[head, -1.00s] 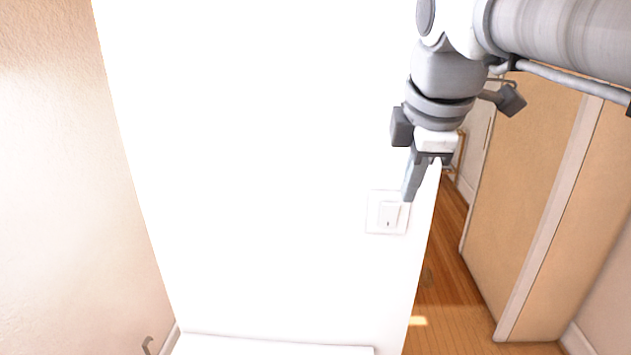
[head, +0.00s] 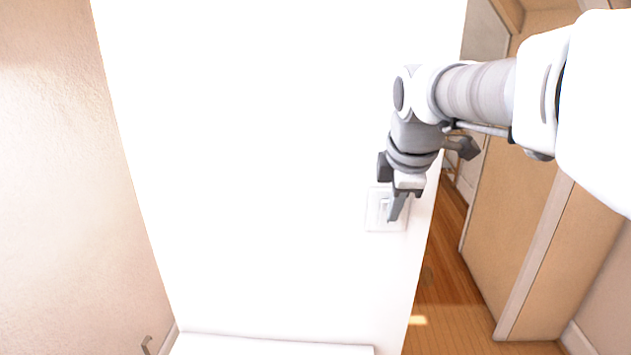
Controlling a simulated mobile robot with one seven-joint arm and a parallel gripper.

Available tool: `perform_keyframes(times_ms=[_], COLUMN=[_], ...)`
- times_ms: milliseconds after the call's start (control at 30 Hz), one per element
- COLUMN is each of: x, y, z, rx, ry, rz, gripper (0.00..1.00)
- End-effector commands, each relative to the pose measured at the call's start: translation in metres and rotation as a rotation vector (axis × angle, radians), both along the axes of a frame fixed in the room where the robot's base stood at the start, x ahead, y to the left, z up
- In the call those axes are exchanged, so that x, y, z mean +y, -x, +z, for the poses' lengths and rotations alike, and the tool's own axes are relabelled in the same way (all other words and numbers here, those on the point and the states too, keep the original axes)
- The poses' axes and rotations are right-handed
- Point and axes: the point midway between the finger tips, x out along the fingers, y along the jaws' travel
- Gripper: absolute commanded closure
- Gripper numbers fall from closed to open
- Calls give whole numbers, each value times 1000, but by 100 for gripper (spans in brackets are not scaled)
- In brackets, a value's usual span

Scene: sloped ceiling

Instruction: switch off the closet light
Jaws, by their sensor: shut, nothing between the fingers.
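A white light switch (head: 374,217) with a square plate is on the white wall (head: 270,150), near the wall's right edge. My gripper (head: 394,218) is shut and empty, pointing down in front of the plate. Its fingers cover part of the switch's rocker and the plate's right half. I cannot tell whether the fingertips touch the switch, or which way the rocker is tilted.
Right of the wall's edge a passage with a wooden floor (head: 440,290) opens, with tan panels or doors (head: 510,190) beyond. A white ledge (head: 270,345) runs along the wall's foot.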

Motion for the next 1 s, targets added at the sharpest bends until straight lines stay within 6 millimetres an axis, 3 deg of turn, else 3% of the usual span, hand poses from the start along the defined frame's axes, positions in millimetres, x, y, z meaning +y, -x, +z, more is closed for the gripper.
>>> perform_keyframes(times_ms=[600, 1000], x=[-1, -1], y=[-15, -13], z=[6, 9], rx=[2, 0], ry=[-1, 0], rz=[1, 0], gripper=[100, 100])
